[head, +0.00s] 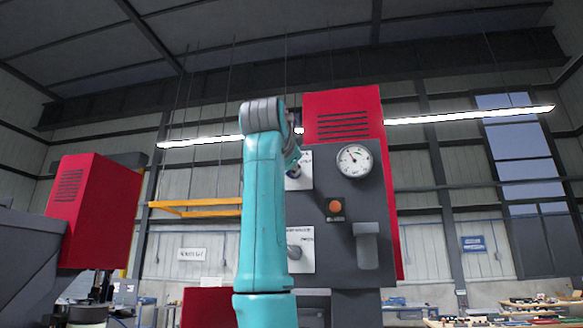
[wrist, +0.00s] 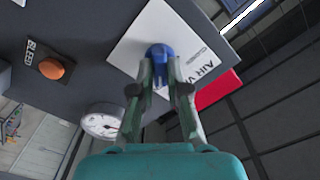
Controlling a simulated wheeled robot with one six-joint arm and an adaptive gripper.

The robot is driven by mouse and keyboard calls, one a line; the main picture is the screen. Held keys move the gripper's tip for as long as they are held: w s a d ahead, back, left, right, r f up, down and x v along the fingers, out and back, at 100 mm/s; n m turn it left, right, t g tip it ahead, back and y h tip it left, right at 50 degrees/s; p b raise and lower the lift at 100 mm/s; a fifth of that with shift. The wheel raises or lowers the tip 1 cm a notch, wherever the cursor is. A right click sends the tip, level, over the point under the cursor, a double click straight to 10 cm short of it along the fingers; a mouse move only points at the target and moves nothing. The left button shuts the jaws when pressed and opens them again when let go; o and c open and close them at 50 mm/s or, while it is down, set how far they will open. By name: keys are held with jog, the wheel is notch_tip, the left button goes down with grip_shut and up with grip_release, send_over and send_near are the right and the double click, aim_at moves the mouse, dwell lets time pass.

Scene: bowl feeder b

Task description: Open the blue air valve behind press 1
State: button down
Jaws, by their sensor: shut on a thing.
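The blue air valve (wrist: 158,50) is a small blue handle on a white plate (wrist: 197,32) in the wrist view. The plate carries the words "AIR V..." and "CLOSED", partly covered by my gripper. My gripper (wrist: 160,70) is shut on the blue handle, one finger on each side. In the head view my arm stands in front of the grey panel (head: 345,190) of a red-topped machine. The white valve plate (head: 304,180) shows at the right edge of the arm. The arm hides most of the valve and gripper there.
A dial gauge (head: 355,161), an orange button (head: 336,206) marked "BLEED" in the wrist view, and a grey protruding part (head: 367,248) are right of my arm. A lower white plate (head: 306,242) has a grey knob. Another red cabinet (head: 98,210) stands left.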

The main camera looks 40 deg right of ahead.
jog(key=c, duration=1.2)
grip_release()
jog(key=shift+o, duration=0.2)
jog(key=v, duration=1.2)
